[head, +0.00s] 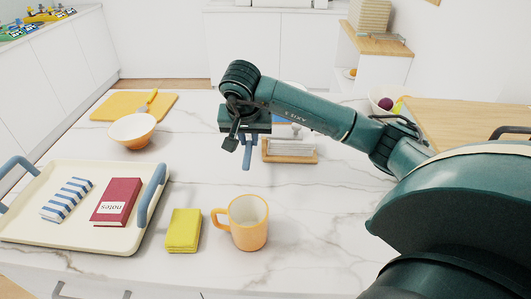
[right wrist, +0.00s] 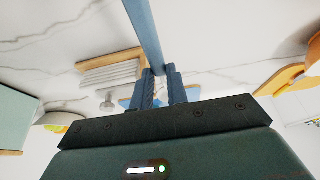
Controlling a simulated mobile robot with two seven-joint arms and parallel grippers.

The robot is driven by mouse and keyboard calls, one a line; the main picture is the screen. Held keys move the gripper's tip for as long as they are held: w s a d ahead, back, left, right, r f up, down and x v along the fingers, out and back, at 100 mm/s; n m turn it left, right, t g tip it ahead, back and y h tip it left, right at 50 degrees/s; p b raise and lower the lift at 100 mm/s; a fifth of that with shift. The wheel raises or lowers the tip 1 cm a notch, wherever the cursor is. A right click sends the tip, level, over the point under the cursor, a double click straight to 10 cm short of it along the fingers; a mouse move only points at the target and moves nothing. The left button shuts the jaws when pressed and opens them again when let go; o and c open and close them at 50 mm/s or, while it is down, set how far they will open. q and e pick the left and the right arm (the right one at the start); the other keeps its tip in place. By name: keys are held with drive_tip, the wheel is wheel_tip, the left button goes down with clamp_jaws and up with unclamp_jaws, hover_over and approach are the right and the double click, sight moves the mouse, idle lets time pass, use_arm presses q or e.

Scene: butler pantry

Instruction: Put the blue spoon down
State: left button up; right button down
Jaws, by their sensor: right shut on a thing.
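My right gripper (head: 243,138) hangs over the middle of the marble counter, pointing down. In the right wrist view its two fingers (right wrist: 160,85) are closed on the blue spoon (right wrist: 142,30), whose long blue shaft reaches up out of the picture. In the head view only a short blue piece of the spoon (head: 247,156) shows below the gripper; the rest is hidden by it. The spoon appears to be held above the counter, but the gap is hard to judge. My left gripper is not in view.
An orange mug (head: 248,230) and a yellow cloth (head: 184,231) stand in front. A cream tray (head: 60,235) with a red notebook (head: 116,202) is left. A bowl (head: 132,130) and yellow board (head: 110,106) lie behind. A wooden rack (head: 290,157) stands close right of the gripper.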

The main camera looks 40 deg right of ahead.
wheel_tip(320, 180, down, 7)
drive_tip(key=shift+f+p, duration=0.2)
drive_tip(key=shift+p, duration=0.2)
drive_tip(key=shift+f, duration=0.2)
drive_tip(key=c, duration=1.4)
unclamp_jaws()
drive_tip(key=shift+r, duration=0.1)
